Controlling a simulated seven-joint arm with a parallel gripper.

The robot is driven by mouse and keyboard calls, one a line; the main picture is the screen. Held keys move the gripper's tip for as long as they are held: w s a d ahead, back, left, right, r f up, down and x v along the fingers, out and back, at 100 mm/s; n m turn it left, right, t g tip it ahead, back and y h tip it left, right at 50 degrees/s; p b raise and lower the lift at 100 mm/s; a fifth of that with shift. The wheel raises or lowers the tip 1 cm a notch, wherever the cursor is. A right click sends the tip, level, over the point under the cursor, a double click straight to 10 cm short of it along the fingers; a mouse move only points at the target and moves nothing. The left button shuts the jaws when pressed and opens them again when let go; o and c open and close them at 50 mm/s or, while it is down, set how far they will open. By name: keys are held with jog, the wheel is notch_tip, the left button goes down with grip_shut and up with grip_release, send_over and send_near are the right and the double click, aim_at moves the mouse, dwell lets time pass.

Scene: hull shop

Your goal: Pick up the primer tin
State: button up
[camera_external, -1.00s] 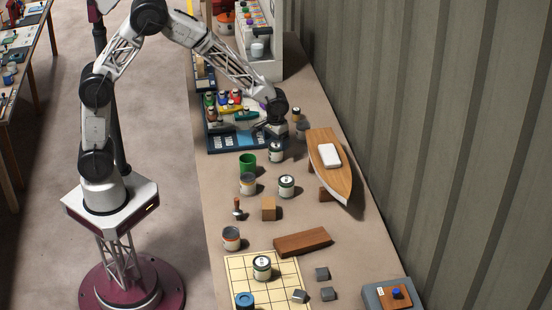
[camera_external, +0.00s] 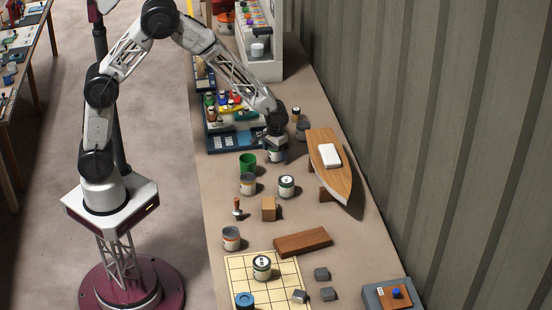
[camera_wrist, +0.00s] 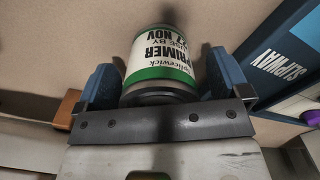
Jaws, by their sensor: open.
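The primer tin (camera_wrist: 160,58) has a cream label reading "PRIMER", a use-by line and a green band. It shows upside down in the wrist view, between my gripper's (camera_wrist: 162,66) two blue finger pads. The jaws are open, one pad on each side of the tin. Whether either pad touches it I cannot tell. In the external view my gripper (camera_external: 276,146) is down at the tin (camera_external: 275,156), whose upper part is hidden by the gripper. The tin stands on the bench.
A tray of small bottles (camera_external: 215,143) lies left of my gripper.

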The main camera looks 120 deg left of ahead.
jog(key=shift+f, duration=0.4)
jog(key=c, duration=1.2)
